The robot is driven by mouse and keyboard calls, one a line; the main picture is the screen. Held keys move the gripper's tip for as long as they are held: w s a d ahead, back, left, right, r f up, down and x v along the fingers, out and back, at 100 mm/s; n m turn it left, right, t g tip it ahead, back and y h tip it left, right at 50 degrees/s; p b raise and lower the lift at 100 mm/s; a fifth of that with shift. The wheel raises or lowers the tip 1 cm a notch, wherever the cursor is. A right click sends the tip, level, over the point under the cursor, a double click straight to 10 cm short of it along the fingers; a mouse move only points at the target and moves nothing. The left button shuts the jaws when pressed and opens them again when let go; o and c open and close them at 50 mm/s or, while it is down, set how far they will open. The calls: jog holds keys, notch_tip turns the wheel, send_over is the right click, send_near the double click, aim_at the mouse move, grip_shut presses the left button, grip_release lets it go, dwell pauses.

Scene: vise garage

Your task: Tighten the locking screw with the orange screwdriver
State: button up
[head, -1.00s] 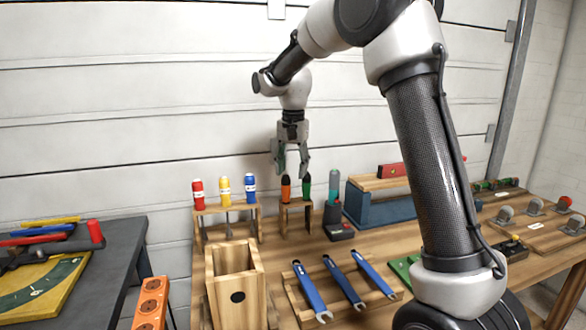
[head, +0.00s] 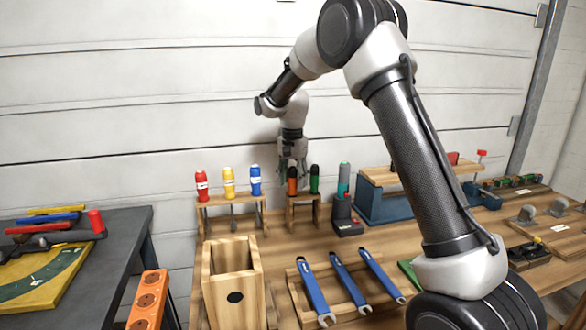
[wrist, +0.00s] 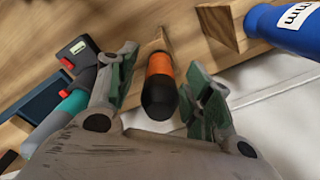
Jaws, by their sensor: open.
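The orange screwdriver (head: 292,187) stands upright in a small wooden rack (head: 303,204). It has an orange handle with a black end. In the wrist view its handle (wrist: 160,66) lies between the two fingers of my gripper (wrist: 161,72), with a gap on each side. In the head view my gripper (head: 292,176) is open, pointing down, with its fingers around the handle's top. The screwdriver's shaft is mostly hidden. I cannot make out the locking screw in either view.
A green-handled screwdriver (head: 314,181) stands just right in the same rack. Red (head: 201,186), yellow (head: 229,183) and blue (head: 255,181) ones stand in a rack to the left. A teal-and-black tool (head: 344,213) is close on the right. Wrenches (head: 348,280) lie in front.

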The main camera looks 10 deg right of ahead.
jog(key=shift+f, duration=1.05)
jog(key=shift+c, duration=0.4)
grip_shut()
jog(key=shift+r, duration=6.3)
